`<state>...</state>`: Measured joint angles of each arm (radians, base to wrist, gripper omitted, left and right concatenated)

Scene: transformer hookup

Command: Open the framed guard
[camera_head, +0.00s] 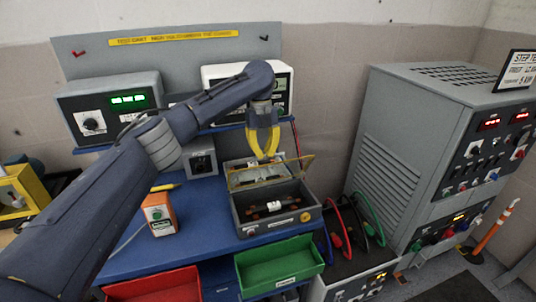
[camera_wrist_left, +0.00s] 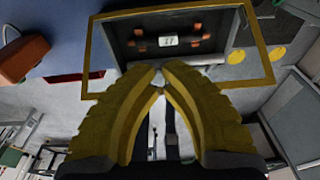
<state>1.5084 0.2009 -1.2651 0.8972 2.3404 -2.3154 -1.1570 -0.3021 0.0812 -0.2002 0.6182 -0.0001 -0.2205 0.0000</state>
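The framed guard (camera_head: 302,165) is a clear pane in a thin yellow frame over a grey terminal box (camera_head: 237,211). It stands tilted up from the box, partly open. In the left wrist view the yellow frame (camera_wrist_left: 264,50) surrounds the box interior with its orange-brown terminals and white label. My left gripper (camera_head: 265,157) reaches down from above, with yellow fingers at the guard's raised edge. In the wrist view its fingertips (camera_wrist_left: 158,72) nearly meet and overlap that edge. Whether the edge is pinched between them is hidden. My right gripper is not in view.
An orange box-shaped device (camera_head: 159,214) stands left of the terminal box on the blue bench (camera_head: 200,222). Green (camera_head: 279,265) and red (camera_head: 155,287) bins sit in front. Instruments stand on the shelf behind; a tall grey cabinet (camera_head: 405,150) and coloured cables are to the right.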

